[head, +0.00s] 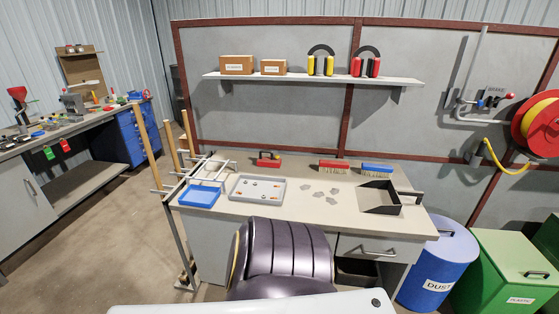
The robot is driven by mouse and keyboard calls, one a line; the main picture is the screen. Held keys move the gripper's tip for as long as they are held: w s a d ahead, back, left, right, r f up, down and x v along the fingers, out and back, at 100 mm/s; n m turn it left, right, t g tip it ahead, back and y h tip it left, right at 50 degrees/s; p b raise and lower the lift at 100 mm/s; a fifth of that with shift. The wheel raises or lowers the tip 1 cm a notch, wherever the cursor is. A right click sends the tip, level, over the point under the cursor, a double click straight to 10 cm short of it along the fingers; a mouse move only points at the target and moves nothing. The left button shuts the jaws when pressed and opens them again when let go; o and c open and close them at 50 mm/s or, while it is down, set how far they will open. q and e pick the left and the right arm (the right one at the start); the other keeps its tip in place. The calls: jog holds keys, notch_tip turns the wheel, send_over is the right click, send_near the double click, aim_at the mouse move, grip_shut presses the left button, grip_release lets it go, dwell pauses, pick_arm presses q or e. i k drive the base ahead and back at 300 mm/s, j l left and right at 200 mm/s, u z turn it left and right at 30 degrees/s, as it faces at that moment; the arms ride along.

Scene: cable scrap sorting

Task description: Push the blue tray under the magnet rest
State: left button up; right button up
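The blue tray (199,197) lies flat at the left end of the workbench (330,225), near its front left corner, and looks empty. A frame of pale rods (208,166) stands just behind the tray at the bench's left end; it may be the magnet rest, but I cannot tell for sure. I cannot tell whether any of it overhangs the tray. A red block with a dark handle (268,160), possibly a magnet, stands on the bench farther right at the back. Neither of my grippers is in view.
A grey tray (257,188) with small pieces lies right of the blue tray. Grey scraps (325,195), red (334,166) and blue (377,168) brushes and a black dustpan (380,197) lie farther right. A dark chair (285,260) stands in front. Wooden poles stand left.

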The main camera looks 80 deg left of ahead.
aim_at(204, 197)
jog(key=u, duration=3.55)
jog(key=i+j, duration=0.05)
